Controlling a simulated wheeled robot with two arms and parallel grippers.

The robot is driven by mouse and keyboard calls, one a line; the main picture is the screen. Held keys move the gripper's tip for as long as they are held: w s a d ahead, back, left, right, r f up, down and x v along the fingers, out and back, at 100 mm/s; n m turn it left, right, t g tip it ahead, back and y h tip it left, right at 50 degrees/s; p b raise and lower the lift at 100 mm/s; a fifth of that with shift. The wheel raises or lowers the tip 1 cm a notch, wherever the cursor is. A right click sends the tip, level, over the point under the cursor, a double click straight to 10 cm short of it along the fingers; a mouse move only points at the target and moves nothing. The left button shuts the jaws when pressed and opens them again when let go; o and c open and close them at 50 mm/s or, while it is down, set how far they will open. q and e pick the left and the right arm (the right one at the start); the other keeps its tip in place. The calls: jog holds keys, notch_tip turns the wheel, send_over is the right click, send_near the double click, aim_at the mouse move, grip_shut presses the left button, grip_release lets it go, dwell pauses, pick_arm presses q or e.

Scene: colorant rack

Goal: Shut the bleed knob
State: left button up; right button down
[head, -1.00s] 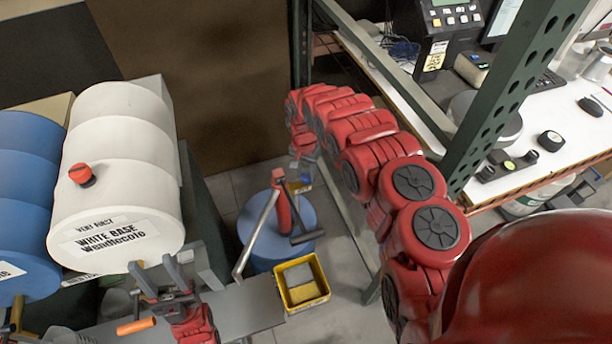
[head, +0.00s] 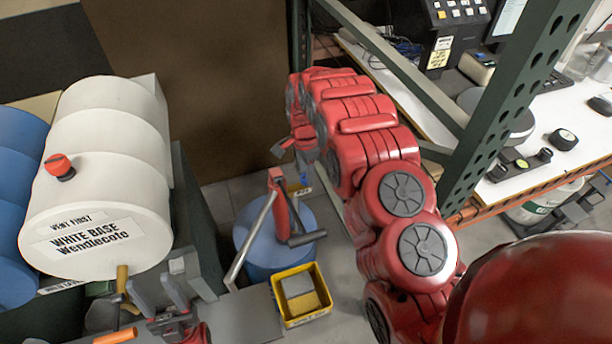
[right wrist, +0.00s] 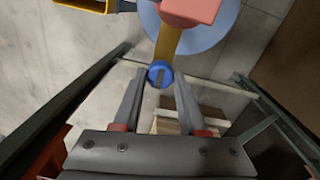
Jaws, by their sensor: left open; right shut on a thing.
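A blue round knob (right wrist: 159,74) with a slot on its face sits at the end of a brass-coloured piece in the right wrist view. I take it to be the bleed knob. It shows as a small blue patch in the head view (head: 304,181), beside the red hand pump (head: 280,195) on the blue drum (head: 262,246). My right gripper (right wrist: 158,78) is shut on the knob, one finger on each side. Its fingertips are hard to make out in the head view. My left gripper (head: 160,290) is open and empty in front of the white drum.
The white drum (head: 95,180) has a red cap (head: 60,167) and a brass tap (head: 122,280). A yellow bin (head: 302,318) stands before the pump. A green rack post (head: 520,110) and a white bench (head: 570,115) are on the right.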

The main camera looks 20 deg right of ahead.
aim_at(305, 175)
dwell(0.5)
jog(key=shift+c, duration=2.2)
grip_release()
notch_tip(305, 175, up, 17)
jog(key=p, duration=1.4)
jog(key=shift+w+r, duration=0.2)
jog(key=shift+w, duration=0.15)
jog(key=shift+s, duration=0.1)
